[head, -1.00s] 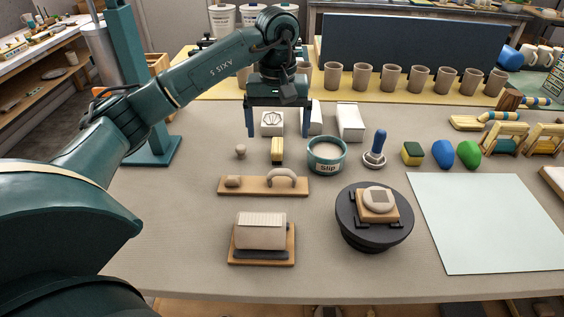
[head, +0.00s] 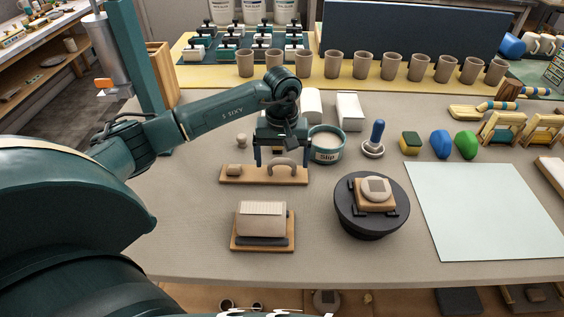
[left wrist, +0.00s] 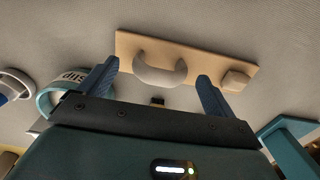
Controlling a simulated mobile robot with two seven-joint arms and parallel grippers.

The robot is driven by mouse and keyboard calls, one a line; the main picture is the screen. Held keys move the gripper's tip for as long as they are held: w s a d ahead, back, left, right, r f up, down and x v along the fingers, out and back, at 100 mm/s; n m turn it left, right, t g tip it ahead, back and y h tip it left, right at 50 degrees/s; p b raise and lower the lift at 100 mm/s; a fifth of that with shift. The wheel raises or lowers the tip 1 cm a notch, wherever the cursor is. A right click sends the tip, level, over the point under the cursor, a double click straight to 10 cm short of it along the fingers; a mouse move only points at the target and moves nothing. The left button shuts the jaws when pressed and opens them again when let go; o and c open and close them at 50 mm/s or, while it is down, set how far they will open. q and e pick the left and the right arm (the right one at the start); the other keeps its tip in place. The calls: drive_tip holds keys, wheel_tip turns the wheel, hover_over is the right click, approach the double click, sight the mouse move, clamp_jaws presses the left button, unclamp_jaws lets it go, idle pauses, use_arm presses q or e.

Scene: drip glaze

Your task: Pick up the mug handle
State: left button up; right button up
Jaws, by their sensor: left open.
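The mug handle (head: 283,165) is a grey-beige clay arch on a long wooden board (head: 243,181). In the left wrist view the handle (left wrist: 160,74) shows as a curved piece on the board (left wrist: 205,61). My left gripper (head: 276,163) is open, with its blue fingers pointing down at the board. In the left wrist view the handle appears between the two fingertips, ahead of them, and nothing is gripped. I cannot tell the exact gap between fingers and handle. My right gripper is in neither view.
A small clay lump (head: 234,170) sits on the same board. The Slip tub (head: 327,145) stands close on the right of the gripper. A clay slab on a wooden board (head: 262,219) lies in front, and a black turntable (head: 372,217) stands front right.

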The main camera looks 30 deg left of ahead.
use_arm(q)
drive_tip(key=shift+f, duration=0.45)
drive_tip(key=c, duration=1.1)
